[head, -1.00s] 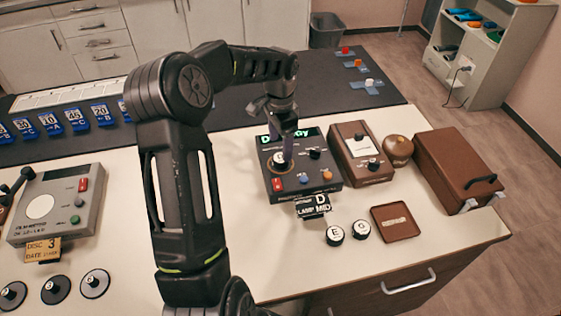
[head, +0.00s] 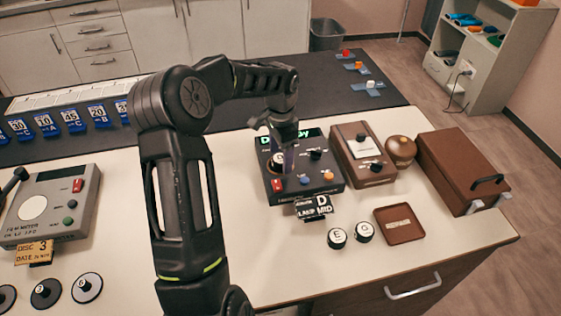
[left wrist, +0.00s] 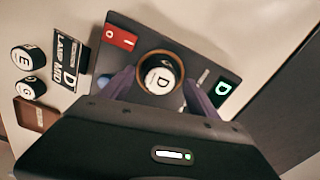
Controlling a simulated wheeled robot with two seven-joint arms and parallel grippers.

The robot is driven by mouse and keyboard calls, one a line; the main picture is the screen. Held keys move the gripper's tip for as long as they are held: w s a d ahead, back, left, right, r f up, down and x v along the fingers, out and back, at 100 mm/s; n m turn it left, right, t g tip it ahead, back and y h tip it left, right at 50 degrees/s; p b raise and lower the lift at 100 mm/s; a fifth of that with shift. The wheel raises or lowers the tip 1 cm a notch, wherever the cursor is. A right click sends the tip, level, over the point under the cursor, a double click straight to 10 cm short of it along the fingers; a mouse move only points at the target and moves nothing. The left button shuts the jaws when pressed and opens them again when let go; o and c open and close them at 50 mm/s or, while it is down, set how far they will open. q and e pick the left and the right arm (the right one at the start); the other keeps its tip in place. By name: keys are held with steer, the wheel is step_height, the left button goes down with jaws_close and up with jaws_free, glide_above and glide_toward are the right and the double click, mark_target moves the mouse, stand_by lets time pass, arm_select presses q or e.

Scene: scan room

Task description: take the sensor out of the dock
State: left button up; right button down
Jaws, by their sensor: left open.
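The sensor is a round black piece with a white top marked D (left wrist: 158,79). It sits upright in the round, brown-rimmed socket of the dock, a dark box (head: 328,184) with a green display and coloured buttons. In the head view my left gripper (head: 284,168) points down over the socket and partly hides the sensor. In the left wrist view my left gripper (left wrist: 158,82) is open, with one purple finger on each side of the sensor. I cannot tell whether the fingers touch it. My right gripper is in no view.
A tag (head: 314,207) marked D lies in front of the dock. Two round pieces marked E (head: 337,236) and G (head: 364,231) stand beside a brown tray (head: 399,225). A brown meter (head: 362,153) and a brown case (head: 462,172) stand to the right.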

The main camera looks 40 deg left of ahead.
mark_target(281, 158)
arm_select(q)
steer(key=shift+c, duration=0.4)
jaws_close()
stand_by(0.4)
step_height(281, 158, up, 10)
steer(key=p, duration=0.6)
steer(key=shift+p, duration=0.4)
